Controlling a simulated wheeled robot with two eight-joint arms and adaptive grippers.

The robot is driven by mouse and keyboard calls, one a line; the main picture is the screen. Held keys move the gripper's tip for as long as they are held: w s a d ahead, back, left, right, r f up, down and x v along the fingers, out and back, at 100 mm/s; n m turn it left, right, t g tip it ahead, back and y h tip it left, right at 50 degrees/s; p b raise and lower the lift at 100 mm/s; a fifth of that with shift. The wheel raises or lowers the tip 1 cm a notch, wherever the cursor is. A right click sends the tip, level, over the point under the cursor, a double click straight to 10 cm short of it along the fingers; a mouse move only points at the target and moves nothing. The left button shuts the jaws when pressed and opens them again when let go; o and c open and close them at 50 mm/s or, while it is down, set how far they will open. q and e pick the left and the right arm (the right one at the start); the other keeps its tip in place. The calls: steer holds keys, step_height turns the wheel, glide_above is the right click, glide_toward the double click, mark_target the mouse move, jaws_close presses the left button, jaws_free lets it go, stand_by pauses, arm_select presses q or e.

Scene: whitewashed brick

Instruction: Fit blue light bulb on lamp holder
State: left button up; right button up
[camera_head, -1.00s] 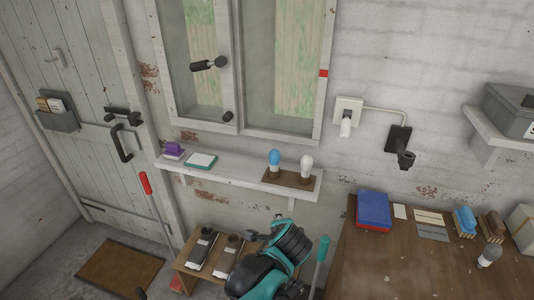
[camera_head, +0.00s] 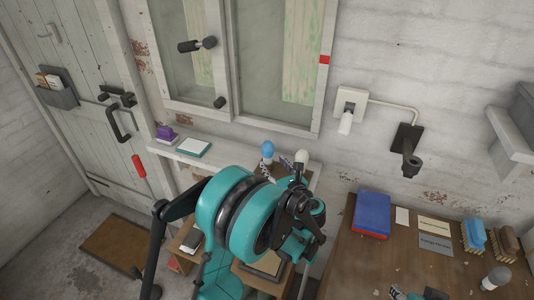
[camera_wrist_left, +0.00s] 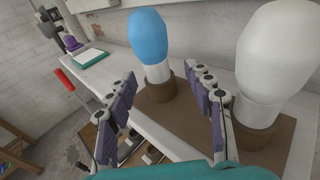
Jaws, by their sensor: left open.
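The blue light bulb (camera_head: 267,150) stands upright in a brown base on the wall shelf. In the left wrist view the blue bulb (camera_wrist_left: 148,38) is just ahead, between and beyond the fingertips. My left gripper (camera_head: 284,167) is open and empty in front of the bulbs; its spread fingers also show in the left wrist view (camera_wrist_left: 165,78). A white bulb (camera_wrist_left: 275,60) stands on the same base, right of the right finger. The black lamp holder (camera_head: 407,150) is on the wall to the right, joined by a rod to a white wall box (camera_head: 350,103). A small part of what appears to be my right gripper (camera_head: 418,294) shows at the bottom edge.
The white shelf (camera_head: 215,157) also carries a purple object (camera_head: 166,133) and a teal-edged pad (camera_head: 194,149). A wooden table (camera_head: 385,255) at right holds a blue book (camera_head: 373,213), brushes (camera_head: 473,235) and a grey-tipped bulb (camera_head: 497,277). The wall around the holder is clear.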

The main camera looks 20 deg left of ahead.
mark_target(270, 160)
arm_select(q)
steer(key=x, duration=0.2)
steer(key=b+x, duration=0.1)
steer(key=x, duration=0.1)
steer(key=shift+s+a+r, duration=0.1)
steer(key=shift+s+a, duration=0.1)
steer(key=shift+a, duration=0.05)
steer(key=shift+w+a, duration=0.2)
steer(key=shift+w, duration=0.1)
steer(key=shift+c, duration=0.2)
jaws_close()
steer(key=shift+r, duration=0.1)
